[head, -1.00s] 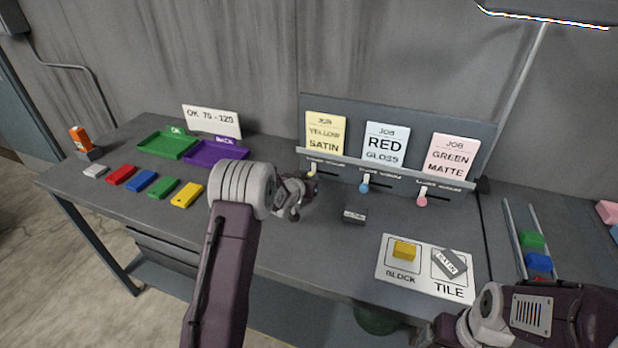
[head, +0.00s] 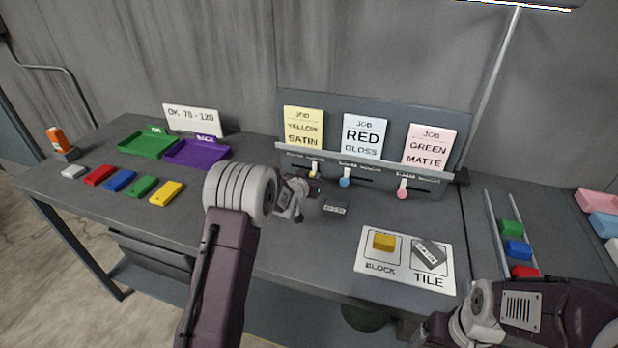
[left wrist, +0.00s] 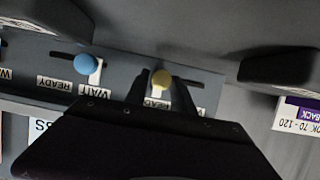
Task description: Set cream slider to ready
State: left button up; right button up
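The board stands at the back of the table. The cream slider's knob (head: 314,174) is at the right part of its slot; the knob (left wrist: 160,80) shows in the left wrist view, inverted, over a READY label. My left gripper (head: 309,184) is at this knob. In the left wrist view, two dark fingers of my left gripper (left wrist: 160,88) flank the knob closely and seem shut on it; they partly hide the labels. My right arm is at the lower right; its fingertips are not clear.
The blue slider (head: 344,182) and pink slider (head: 402,194) stand at the left of their slots. A white BLOCK/TILE mat (head: 400,278) lies nearer. Green (head: 140,150) and purple (head: 205,155) trays are at left.

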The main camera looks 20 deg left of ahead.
pick_arm(q)
jog(key=o, duration=0.3)
jog(key=shift+d, duration=0.3)
jog(key=shift+a, duration=0.15)
jog(key=shift+s, duration=0.15)
jog(key=v, duration=0.9)
jog(key=shift+b, duration=0.3)
